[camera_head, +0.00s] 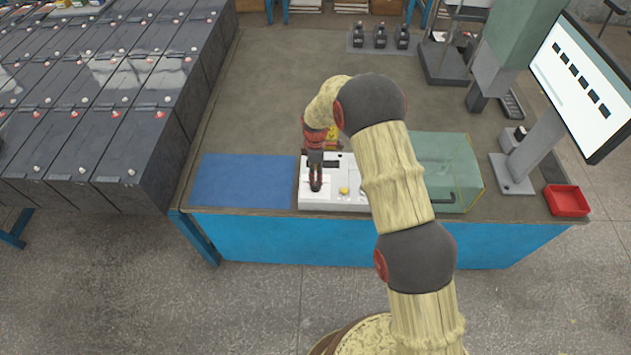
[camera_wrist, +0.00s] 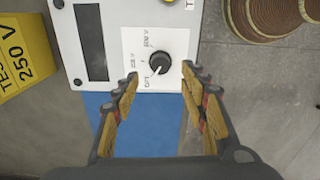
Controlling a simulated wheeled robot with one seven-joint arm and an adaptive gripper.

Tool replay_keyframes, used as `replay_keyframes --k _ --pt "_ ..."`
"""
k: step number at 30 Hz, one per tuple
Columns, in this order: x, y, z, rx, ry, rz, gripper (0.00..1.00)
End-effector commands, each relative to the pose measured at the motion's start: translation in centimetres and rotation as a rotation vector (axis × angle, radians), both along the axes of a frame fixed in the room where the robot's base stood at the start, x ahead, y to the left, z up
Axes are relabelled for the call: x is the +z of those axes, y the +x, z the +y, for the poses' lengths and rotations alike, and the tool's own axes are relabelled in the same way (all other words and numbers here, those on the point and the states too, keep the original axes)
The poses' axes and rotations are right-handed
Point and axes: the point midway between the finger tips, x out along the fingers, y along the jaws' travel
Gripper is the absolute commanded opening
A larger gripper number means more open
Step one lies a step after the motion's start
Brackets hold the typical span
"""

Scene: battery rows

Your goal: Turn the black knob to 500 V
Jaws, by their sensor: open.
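The black knob (camera_wrist: 160,63) sits on a white label plate on the white tester box (camera_wrist: 134,12), in the wrist view. A white mark on the knob points down and left, toward the side of the small lettering that seems to read OFF. Other small voltage lettering stands above and left of the knob; it is hard to read. My gripper (camera_wrist: 160,80) is open, its two yellow-padded fingers on either side below the knob, apart from it. In the head view my gripper (camera_head: 316,184) is over the left part of the box (camera_head: 331,200) and hides the knob.
A yellow block marked TEST 250 V (camera_wrist: 22,55) stands left of the box. A monitor (camera_head: 578,85) and a red tray (camera_head: 567,200) are farther right. Battery rows (camera_head: 95,150) stand left.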

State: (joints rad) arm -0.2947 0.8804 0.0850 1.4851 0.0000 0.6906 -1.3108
Motion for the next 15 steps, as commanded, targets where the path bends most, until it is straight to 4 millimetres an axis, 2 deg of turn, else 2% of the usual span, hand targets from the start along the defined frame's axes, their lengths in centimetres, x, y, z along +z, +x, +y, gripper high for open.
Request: replay_keyframes --k 3,7,15 --pt "-2.2 -0.1 0.0 -0.001 -0.001 0.003 0.43" --pt "-3.9 0.0 0.0 -0.002 -0.001 0.002 0.43" --pt "-5.4 0.0 0.0 -0.002 0.000 0.000 0.43"
